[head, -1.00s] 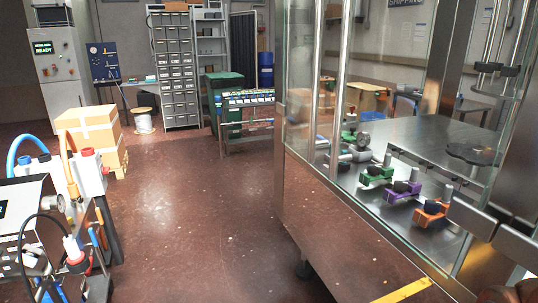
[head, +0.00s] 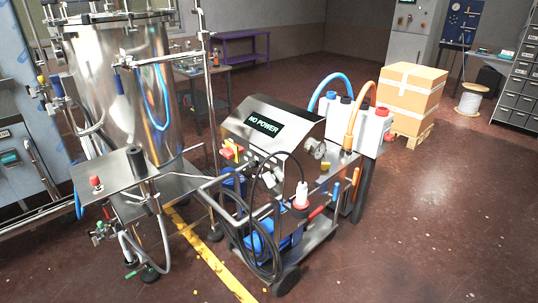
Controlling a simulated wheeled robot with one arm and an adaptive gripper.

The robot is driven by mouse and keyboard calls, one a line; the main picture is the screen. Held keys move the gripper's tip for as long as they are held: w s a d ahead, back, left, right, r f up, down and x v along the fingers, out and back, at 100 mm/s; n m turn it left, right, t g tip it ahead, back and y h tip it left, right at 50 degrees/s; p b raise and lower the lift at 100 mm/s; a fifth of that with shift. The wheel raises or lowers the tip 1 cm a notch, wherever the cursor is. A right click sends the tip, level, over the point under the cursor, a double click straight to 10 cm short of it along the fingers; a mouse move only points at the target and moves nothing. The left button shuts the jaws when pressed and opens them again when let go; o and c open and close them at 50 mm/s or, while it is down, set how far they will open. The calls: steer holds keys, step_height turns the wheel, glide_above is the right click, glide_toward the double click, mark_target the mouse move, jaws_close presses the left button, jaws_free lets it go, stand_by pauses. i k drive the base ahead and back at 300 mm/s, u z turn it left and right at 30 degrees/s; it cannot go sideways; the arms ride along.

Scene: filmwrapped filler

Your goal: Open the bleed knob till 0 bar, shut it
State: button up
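A steel wheeled cart unit (head: 268,122) stands near the middle of the head view, with a dark display (head: 263,124) reading "NO POWER". A small round pressure gauge (head: 319,150) sits at its right side; its needle is too small to read. A small yellow part (head: 325,166) lies just below the gauge. A red and yellow switch (head: 231,150) is on the front left. I cannot tell which part is the bleed knob. My gripper is not in view.
A large steel tank (head: 125,85) on a frame stands left of the cart. Black hose loops (head: 262,255) hang at the cart's front. White canisters (head: 372,130) with blue and orange hoses stand behind it, beside stacked cardboard boxes (head: 411,95).

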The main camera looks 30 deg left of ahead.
mark_target(324, 166)
steer(key=u, duration=0.6)
steer(key=i, duration=0.95)
steer(key=u, duration=0.4)
steer(key=k, duration=0.3)
steer(key=z, duration=0.85)
steer(key=i, duration=0.7)
steer(key=u, duration=0.7)
steer(key=i, duration=0.6)
steer(key=u, duration=0.5)
